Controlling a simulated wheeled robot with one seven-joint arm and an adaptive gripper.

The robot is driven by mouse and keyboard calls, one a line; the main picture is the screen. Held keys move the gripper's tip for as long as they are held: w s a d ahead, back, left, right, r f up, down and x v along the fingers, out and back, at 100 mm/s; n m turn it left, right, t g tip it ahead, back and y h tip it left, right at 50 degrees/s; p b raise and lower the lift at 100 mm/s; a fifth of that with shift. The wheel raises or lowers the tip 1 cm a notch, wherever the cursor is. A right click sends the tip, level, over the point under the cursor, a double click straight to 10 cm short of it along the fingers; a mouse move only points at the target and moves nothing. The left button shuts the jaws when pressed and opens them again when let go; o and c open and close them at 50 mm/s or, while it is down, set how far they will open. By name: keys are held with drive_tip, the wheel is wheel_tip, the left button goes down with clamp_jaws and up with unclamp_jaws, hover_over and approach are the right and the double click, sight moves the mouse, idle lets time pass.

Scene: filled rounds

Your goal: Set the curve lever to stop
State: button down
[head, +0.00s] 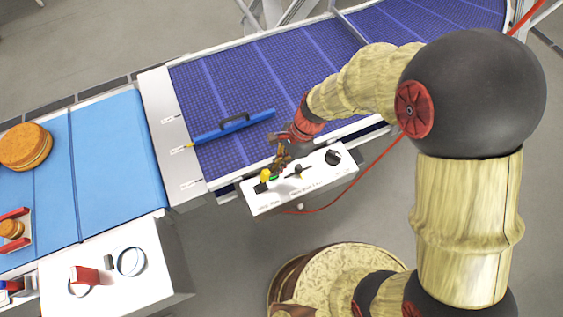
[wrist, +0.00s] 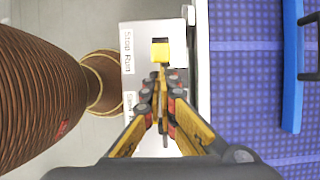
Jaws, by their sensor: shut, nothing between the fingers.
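A white control box (head: 303,186) is fixed to the side of the blue conveyor. Near its left end is a yellow-topped lever (head: 265,174), beside the printed label "Stop Run" in the wrist view. A small black lever (head: 298,170) stands near the middle of the box; I cannot read its label in the head view. My gripper (head: 275,170) is shut and empty, pointing down over the left half of the box, between these two levers. In the wrist view its fingers (wrist: 162,78) hide the middle of the box, and a second label is partly covered. I cannot tell whether they touch a lever.
A black knob (head: 333,157) sits at the box's right end. A blue bar with a dark handle (head: 234,126) lies across the purple mesh belt (head: 290,72). A red cable (head: 345,198) hangs below the box. A light-blue belt (head: 115,165) with round filled pieces lies left.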

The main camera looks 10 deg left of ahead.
sight(263, 173)
drive_tip(key=shift+t+h, duration=0.4)
drive_tip(key=shift+h, duration=0.3)
drive_tip(key=a+p, duration=0.1)
drive_tip(key=s+a+r+p, duration=0.1)
drive_tip(key=p, duration=0.1)
drive_tip(key=s+a+r+p, duration=0.1)
drive_tip(key=a+p, duration=0.1)
drive_tip(key=shift+s, duration=0.25)
drive_tip(key=shift+s+a+f+p, duration=0.1)
drive_tip(key=shift+s+a+p, duration=0.3)
drive_tip(key=shift+a, duration=0.15)
drive_tip(key=shift+s+a+f+p, duration=0.1)
drive_tip(key=shift+s+a+p, duration=0.15)
drive_tip(key=shift+a+p, duration=0.2)
drive_tip(key=shift+a, duration=0.1)
drive_tip(key=shift+r, duration=0.15)
